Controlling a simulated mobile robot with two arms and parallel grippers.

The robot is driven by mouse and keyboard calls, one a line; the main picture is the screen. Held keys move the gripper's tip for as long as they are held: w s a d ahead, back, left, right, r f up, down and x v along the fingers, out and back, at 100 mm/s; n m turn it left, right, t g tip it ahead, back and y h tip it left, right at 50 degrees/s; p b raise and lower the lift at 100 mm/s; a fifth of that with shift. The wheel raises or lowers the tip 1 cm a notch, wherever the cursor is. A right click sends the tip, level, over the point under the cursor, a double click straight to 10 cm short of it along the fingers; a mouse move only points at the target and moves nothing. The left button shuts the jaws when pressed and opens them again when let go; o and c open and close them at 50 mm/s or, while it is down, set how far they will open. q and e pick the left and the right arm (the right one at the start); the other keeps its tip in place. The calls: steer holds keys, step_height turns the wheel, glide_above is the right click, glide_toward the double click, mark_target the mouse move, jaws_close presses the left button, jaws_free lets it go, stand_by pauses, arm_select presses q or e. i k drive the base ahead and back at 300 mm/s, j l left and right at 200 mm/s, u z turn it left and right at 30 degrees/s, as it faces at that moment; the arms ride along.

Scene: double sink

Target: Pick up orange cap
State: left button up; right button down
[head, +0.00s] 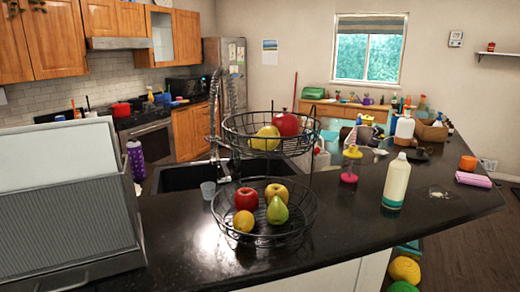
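A small orange cylindrical thing (468,163), which looks like the orange cap, stands on the dark countertop (345,230) at the right in the head view. It is behind a pink folded cloth (473,179) and right of a cream bottle (397,182) with a white top. Nothing covers it from this view. Neither of my grippers shows in the head view.
A two-tier wire fruit basket (262,232) stands mid-counter by the sink (185,175). A grey ribbed box (60,225) fills the left. A small glass dish (438,191) lies between bottle and cloth. The front right counter is mostly clear.

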mark_target(468, 164)
steer(key=z, duration=1.45)
